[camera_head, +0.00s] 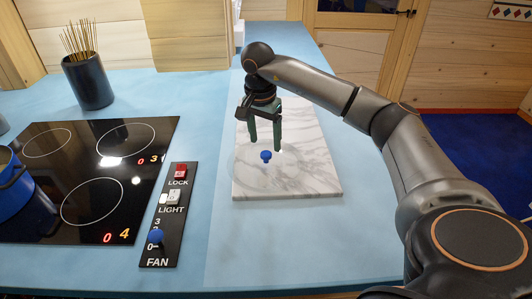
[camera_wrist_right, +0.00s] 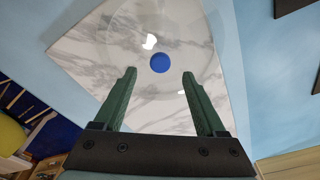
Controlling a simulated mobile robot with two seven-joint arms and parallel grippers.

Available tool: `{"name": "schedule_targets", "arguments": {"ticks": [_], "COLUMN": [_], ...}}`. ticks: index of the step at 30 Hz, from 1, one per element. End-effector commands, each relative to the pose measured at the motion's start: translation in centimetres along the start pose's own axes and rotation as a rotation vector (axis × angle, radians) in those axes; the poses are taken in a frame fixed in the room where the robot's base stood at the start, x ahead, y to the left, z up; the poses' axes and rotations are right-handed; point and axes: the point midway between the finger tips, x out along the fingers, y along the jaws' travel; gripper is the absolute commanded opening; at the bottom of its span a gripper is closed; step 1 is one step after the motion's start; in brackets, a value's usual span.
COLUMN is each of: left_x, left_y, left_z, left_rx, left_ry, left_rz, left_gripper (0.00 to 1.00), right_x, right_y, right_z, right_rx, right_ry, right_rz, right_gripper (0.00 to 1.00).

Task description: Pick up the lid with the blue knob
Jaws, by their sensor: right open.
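The lid (camera_head: 248,168) is clear glass with a round blue knob (camera_head: 266,156). It lies on a white marbled board (camera_head: 310,176) on the blue counter. My right gripper (camera_head: 265,146) is open just above the knob, its green fingers pointing down. In the right wrist view the blue knob (camera_wrist_right: 160,63) shows ahead of and between the two fingertips (camera_wrist_right: 159,77), with the lid's clear disc (camera_wrist_right: 130,35) around it. Nothing is between the fingers. My left gripper is not in view.
A black cooktop (camera_head: 125,180) with a blue pot (camera_head: 10,190) is at the left. A control panel (camera_head: 168,215) with switches and a blue slider stands beside it. A dark holder (camera_head: 88,82) with thin sticks is at the back left. The counter in front of the board is clear.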

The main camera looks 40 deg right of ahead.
Motion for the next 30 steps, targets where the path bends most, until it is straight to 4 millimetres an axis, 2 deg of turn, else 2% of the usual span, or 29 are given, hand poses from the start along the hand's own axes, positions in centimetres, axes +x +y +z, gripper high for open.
{"name": "schedule_targets", "arguments": {"ticks": [7, 16, 30], "left_x": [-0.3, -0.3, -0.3], "left_y": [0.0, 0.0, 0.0], "left_z": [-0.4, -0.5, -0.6], "left_rx": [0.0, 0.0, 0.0], "left_ry": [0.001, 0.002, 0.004], "left_rz": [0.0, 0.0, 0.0], "left_gripper": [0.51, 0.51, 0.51], "right_x": [3.6, 4.2, 4.2], "right_y": [0.2, 0.1, 0.1], "right_z": [0.2, 0.2, 0.2], "right_rx": [0.001, 0.0, 0.0], "right_ry": [0.0, 0.0, 0.0], "right_rz": [0.004, 0.0, 0.0], "right_gripper": [0.73, 0.73, 0.21]}}
